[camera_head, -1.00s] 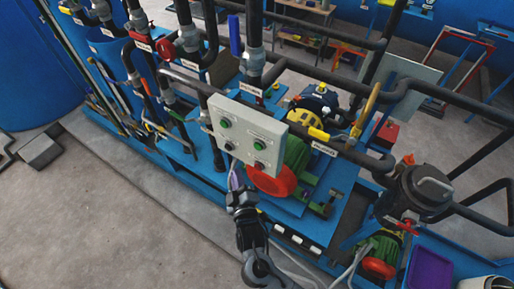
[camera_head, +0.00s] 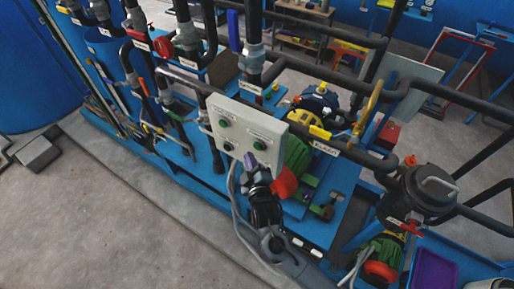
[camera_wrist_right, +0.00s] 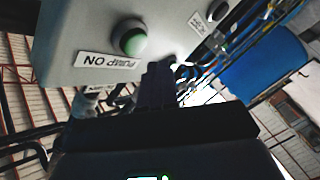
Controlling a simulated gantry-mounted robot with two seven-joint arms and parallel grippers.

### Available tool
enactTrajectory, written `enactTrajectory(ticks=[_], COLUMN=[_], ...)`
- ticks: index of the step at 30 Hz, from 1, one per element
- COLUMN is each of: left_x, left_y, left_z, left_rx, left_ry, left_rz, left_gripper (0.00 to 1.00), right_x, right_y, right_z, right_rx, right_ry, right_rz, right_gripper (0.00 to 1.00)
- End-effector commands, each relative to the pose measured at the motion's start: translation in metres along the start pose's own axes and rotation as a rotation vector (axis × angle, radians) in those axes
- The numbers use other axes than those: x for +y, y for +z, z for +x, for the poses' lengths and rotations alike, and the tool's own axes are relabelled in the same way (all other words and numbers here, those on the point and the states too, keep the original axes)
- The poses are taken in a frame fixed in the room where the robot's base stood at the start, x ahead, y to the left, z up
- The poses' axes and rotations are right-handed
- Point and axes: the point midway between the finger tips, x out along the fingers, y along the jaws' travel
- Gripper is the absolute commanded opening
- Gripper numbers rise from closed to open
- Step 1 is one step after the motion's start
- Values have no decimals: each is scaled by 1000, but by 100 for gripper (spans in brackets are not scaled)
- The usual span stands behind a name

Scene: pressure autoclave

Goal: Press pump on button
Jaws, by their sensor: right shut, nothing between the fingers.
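A grey control box (camera_head: 244,112) stands at the middle of the head view, with a green button (camera_head: 223,123) on the left and another green button (camera_head: 260,145) on the right. A black button (camera_head: 228,146) sits below the left one. In the right wrist view, a green button (camera_wrist_right: 131,38) has an upside-down label (camera_wrist_right: 106,61) reading PUMP ON. My right gripper (camera_head: 250,162) is shut and empty, just below the right green button, covering the box's lower right part. Its fingers (camera_wrist_right: 157,85) show beside the green button in the wrist view, seemingly apart from it. My left gripper is out of view.
A black pipe (camera_head: 345,150) runs to the right behind the box. A red-orange wheel (camera_head: 285,182) lies right beside my gripper. Pale cables (camera_head: 234,205) hang below the box. Bare floor (camera_head: 100,220) is open at the lower left.

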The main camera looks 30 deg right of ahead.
Motion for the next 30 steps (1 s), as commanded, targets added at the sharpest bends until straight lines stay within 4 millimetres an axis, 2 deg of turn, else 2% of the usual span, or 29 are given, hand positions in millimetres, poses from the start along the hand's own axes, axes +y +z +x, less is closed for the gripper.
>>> enactTrajectory(ticks=[8, 30], left_x=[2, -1], left_y=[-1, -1], left_z=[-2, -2], left_rx=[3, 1], left_ry=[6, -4], left_rz=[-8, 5], left_gripper=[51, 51], right_x=[7, 7], right_y=[6, 6], right_z=[8, 9], right_rx=[-1, -1], right_ry=[1, 1], right_rz=[0, 1], right_gripper=[0, 0])
